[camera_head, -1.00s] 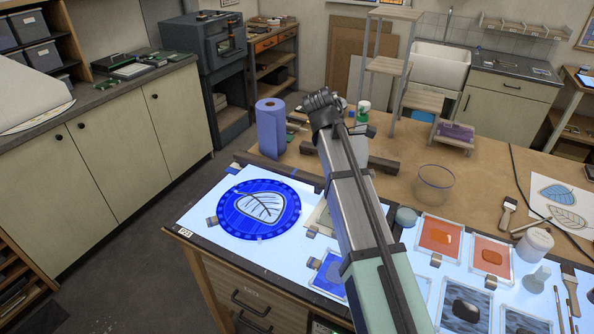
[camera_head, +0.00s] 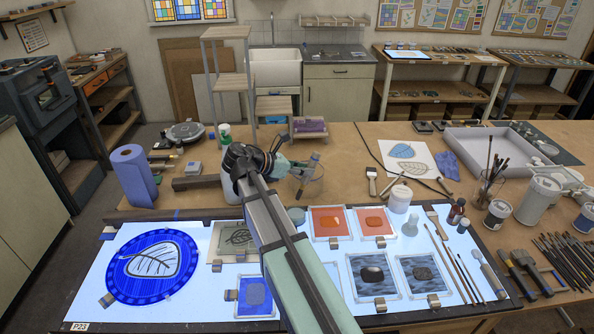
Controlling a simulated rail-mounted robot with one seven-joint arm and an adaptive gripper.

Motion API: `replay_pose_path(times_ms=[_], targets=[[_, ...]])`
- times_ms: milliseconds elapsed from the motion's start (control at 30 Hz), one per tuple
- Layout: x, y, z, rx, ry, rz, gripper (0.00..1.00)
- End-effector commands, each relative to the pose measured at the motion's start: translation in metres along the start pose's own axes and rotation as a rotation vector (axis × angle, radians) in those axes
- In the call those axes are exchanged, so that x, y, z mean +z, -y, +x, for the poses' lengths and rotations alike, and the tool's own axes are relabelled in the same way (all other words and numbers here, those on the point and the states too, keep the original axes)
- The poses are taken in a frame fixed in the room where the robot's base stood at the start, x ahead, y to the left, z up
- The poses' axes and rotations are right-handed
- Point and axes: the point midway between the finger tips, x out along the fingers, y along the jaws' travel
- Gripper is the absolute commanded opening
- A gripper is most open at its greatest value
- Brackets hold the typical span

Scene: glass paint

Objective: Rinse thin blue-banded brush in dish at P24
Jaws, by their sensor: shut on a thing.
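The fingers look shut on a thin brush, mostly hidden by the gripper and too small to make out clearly. I cannot tell whether the brush tip is inside the dish or touching what it holds. No P24 label is readable; a P23 label shows at the light table's front left corner.
The lit table (camera_head: 205,300) holds a blue leaf roundel (camera_head: 118,284), orange paint trays (camera_head: 328,223) and grey glass trays (camera_head: 372,274). A blue paper roll (camera_head: 134,177) stands left. Brush jar (camera_head: 489,188) and white pots (camera_head: 538,200) stand right.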

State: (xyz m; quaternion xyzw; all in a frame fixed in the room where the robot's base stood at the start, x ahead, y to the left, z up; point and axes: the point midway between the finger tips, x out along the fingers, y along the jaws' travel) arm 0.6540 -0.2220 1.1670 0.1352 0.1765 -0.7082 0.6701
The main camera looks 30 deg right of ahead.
Motion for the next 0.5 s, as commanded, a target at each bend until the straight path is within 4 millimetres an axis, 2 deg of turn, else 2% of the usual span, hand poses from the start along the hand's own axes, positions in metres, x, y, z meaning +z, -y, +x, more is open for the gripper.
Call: replay_pose_path(times_ms=[433, 500], targets=[[-0.044, -0.004, 0.02, 0.0, -0.002, 0.001, 0.0], [-0.046, -0.003, 0.018, 0.0, -0.002, -0.001, 0.0]])
